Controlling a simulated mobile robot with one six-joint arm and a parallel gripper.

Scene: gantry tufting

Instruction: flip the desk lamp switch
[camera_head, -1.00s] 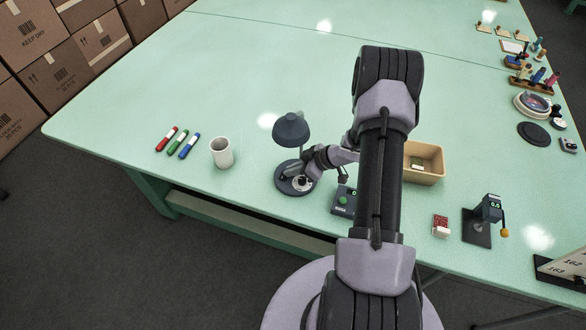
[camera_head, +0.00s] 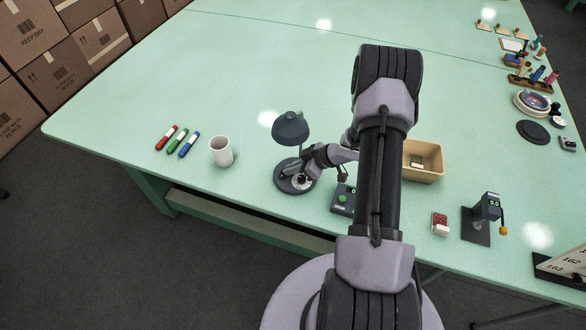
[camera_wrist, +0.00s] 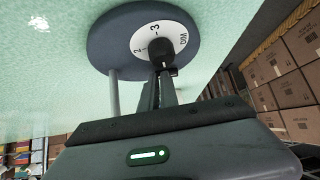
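The desk lamp (camera_head: 291,130) stands on the green table, with a dark shade, a thin post and a round base (camera_head: 287,186). In the wrist view its base (camera_wrist: 105,45) fills the top, with a white dial marked 2, 3 and DIM and a black knob (camera_wrist: 160,47) on it. My gripper (camera_head: 305,173) reaches in from the right, low over the base. In the wrist view my gripper (camera_wrist: 164,72) has its narrow fingers close together, with the tips right at the knob. Whether they pinch the knob or only touch it is hidden.
A white cup (camera_head: 221,152) and several markers (camera_head: 178,141) lie left of the lamp. A dark box with a green button (camera_head: 343,199) stands close to its right, and a tan bin (camera_head: 424,174) lies further right. The table behind the lamp is clear.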

